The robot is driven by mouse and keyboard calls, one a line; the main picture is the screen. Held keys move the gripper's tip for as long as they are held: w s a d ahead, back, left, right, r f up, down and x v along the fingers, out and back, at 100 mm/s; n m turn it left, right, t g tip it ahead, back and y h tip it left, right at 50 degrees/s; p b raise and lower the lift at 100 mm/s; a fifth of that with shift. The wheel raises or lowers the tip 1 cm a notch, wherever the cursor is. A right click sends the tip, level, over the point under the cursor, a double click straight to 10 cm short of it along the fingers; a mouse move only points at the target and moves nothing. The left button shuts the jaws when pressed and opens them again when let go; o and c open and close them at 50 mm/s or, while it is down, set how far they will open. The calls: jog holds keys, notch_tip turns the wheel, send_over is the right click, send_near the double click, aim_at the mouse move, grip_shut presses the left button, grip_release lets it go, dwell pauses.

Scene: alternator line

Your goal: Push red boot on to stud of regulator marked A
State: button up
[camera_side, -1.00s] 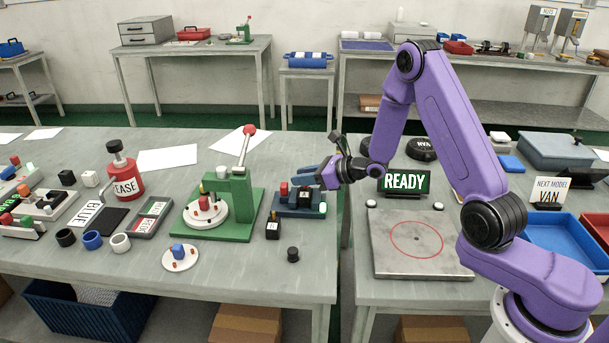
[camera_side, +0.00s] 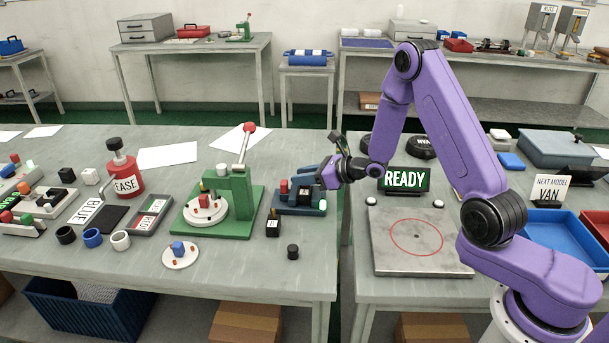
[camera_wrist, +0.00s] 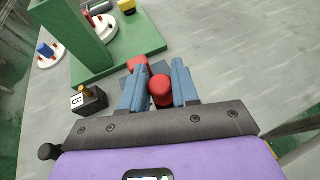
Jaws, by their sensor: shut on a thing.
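My gripper (camera_wrist: 158,88) has its blue fingers shut on a red boot (camera_wrist: 160,92) in the wrist view. In the side view my gripper (camera_side: 318,182) is over the right part of a blue fixture (camera_side: 290,210), and the boot it holds is hidden there. A second red piece (camera_wrist: 137,64) stands just beyond the held boot; it shows at the fixture's left end in the side view (camera_side: 284,187). A small black block marked B (camera_wrist: 88,99), with a brass stud, stands left of my fingers. I cannot make out a regulator marked A or its stud; the fingers and hand cover that area.
A green press (camera_side: 240,200) with a raised lever stands close left of the fixture. A dark round piece (camera_side: 293,252) lies near the front edge. A READY sign (camera_side: 404,180) and a grey plate (camera_side: 420,255) are on the right-hand table. A gap separates the two tables.

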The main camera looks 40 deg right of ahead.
jog(key=shift+f, duration=0.3)
dwell(0.5)
jog(key=o, duration=1.1)
jog(key=shift+c, duration=0.2)
